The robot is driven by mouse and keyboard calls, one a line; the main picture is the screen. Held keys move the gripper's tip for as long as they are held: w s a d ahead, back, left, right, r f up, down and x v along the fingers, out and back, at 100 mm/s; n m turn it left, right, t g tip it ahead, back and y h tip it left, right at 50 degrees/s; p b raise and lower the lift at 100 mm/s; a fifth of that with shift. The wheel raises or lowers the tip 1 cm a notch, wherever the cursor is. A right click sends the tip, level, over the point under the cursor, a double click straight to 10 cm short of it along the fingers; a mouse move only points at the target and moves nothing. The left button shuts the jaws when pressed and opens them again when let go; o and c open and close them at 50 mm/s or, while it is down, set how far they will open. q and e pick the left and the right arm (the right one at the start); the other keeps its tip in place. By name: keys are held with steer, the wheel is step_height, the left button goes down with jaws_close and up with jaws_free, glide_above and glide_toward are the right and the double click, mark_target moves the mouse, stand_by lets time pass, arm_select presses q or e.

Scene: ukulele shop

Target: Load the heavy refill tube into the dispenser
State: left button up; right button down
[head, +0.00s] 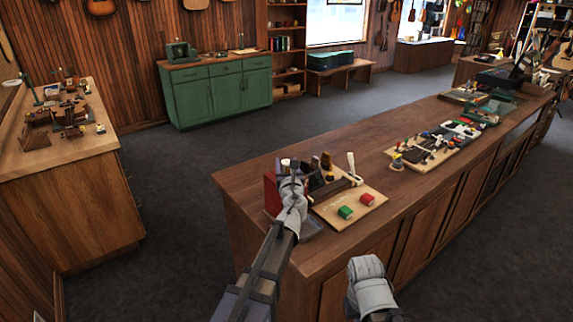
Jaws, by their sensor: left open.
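My left gripper (292,176) reaches over the near end of the long wooden counter. It is open, and its fingers are small and partly lost against the things behind. A red upright piece (271,192) stands just left of it on a dark base, partly covered by my arm; I cannot tell whether it is the dispenser. Several small dark and brown pieces (326,161) stand just behind and right of the gripper. I cannot make out the refill tube for sure. My right arm shows at the bottom, but its fingers do not.
The counter (245,178) runs to the far right. Another board (436,155) with small parts lies further along. A green cabinet (222,95) stands behind.

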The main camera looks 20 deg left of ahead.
arm_select(q)
steer(key=shift+s, duration=0.15)
steer(key=v, duration=1)
steer(key=shift+s+d, duration=0.2)
steer(key=shift+s, duration=0.15)
stand_by(0.5)
steer(key=s+d+f+n+g, duration=0.2)
steer(key=s+f+n+g, duration=0.9)
steer(key=f+n, duration=0.65)
steer(key=s+d+f+n+g+h, duration=0.2)
steer(key=s+d+n+g, duration=0.1)
steer(key=s+d+n, duration=0.2)
steer(key=s+d+f+n+g+h, duration=0.2)
steer(key=s+d+n, duration=0.3)
steer(key=s, duration=0.5)
steer(key=shift+d+f+g+h, duration=0.15)
steer(key=shift+d+g+h, duration=0.25)
steer(key=shift+g+h, duration=0.2)
